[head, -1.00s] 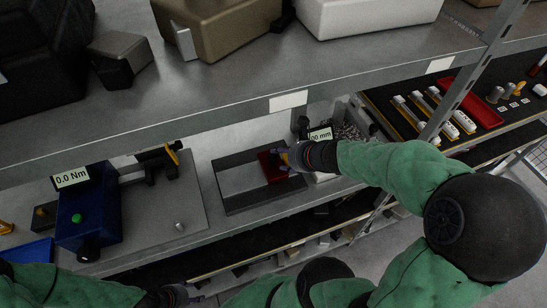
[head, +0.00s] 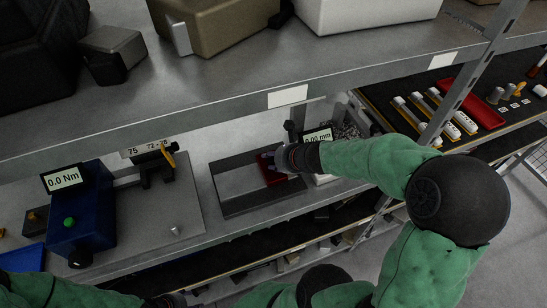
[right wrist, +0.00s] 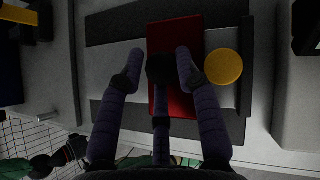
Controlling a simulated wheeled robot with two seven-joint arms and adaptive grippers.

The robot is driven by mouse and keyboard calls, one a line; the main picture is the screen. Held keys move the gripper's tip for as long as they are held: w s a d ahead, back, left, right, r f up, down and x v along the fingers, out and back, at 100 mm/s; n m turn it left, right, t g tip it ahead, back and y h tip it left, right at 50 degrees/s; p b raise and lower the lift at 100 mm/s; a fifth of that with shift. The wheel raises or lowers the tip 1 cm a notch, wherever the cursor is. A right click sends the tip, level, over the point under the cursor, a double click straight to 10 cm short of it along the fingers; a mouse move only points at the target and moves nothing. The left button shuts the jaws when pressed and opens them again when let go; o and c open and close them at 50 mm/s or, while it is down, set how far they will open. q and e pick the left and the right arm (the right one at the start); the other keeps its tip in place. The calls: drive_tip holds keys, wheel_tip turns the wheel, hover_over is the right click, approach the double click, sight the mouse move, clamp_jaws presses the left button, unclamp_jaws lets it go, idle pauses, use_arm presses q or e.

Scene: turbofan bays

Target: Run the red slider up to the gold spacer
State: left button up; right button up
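The red slider (head: 273,176) lies across a pale track in a dark frame (head: 228,194). In the right wrist view the slider (right wrist: 176,95) is under my right gripper (right wrist: 160,58). That gripper's fingers are apart, one over the slider's left edge and one over its face; contact is unclear. The gold spacer (right wrist: 224,67) is a round disc at the slider's right edge; I cannot tell whether they touch. In the head view my right gripper (head: 269,160) hides the spacer. My left gripper (head: 168,300) is at the bottom edge, its fingers unclear.
A blue torque unit (head: 82,215) reading 0.0 Nm stands on a plate at the left. A display in mm (head: 318,136) stands behind the track. A shelf (head: 235,80) with boxes hangs above. A post (head: 459,90) and a dark parts tray are at the right.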

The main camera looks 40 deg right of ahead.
drive_tip(key=shift+w+d+r, duration=0.15)
drive_tip(key=shift+d+r, duration=0.2)
drive_tip(key=o, duration=0.9)
drive_tip(key=shift+f, duration=0.1)
drive_tip(key=shift+s, duration=0.2)
drive_tip(key=v, duration=1.1)
drive_tip(key=shift+s+r, duration=0.15)
drive_tip(key=shift+r, duration=0.2)
